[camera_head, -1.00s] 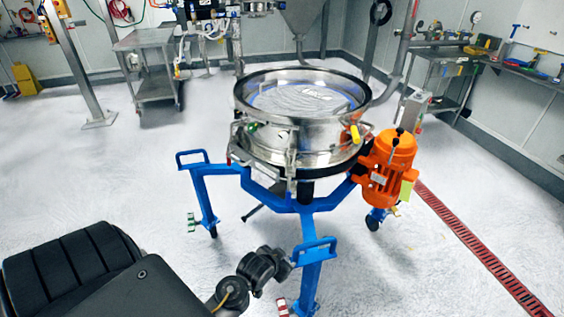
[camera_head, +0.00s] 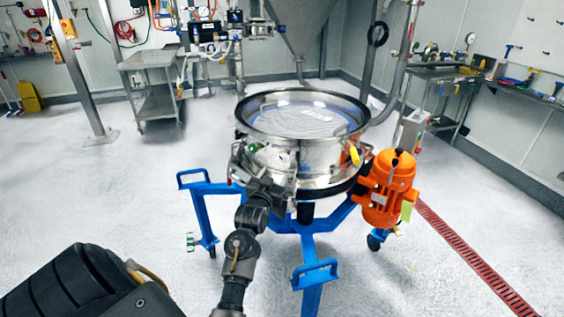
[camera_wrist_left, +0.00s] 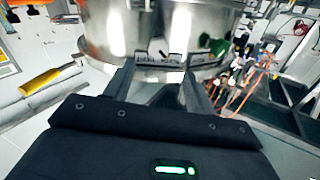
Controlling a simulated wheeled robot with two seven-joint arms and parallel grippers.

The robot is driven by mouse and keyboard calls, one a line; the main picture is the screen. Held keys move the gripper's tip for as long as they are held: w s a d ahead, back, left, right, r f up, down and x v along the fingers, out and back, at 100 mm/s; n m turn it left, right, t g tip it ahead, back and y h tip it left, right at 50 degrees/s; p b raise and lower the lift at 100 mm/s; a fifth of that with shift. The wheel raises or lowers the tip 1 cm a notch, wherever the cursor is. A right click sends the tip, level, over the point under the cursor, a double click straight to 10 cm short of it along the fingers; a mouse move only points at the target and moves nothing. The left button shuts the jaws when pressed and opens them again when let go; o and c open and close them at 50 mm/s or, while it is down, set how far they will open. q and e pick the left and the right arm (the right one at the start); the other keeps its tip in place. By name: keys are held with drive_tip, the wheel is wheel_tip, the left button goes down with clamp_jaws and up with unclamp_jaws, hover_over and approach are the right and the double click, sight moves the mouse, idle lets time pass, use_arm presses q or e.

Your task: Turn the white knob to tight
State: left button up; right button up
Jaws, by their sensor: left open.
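A clamp or rim fitting shows between and beyond the fingertips. I cannot make out the white knob clearly in either view; nothing shows held. My right gripper is not in view.
An orange motor (camera_head: 386,188) is mounted on the right of the frame. A blue front leg (camera_head: 312,275) with a handle stands close to my left arm. A metal cart (camera_head: 155,95) is at the back left. The white floor on the left is clear.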

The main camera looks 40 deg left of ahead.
sight(283, 160)
use_arm(q)
drive_tip(key=p+x, duration=0.1)
drive_tip(key=x, duration=0.8)
drive_tip(key=shift+w+a, duration=0.1)
drive_tip(key=shift+w, duration=0.1)
drive_tip(key=c, duration=1)
drive_tip(key=shift+o, duration=0.2)
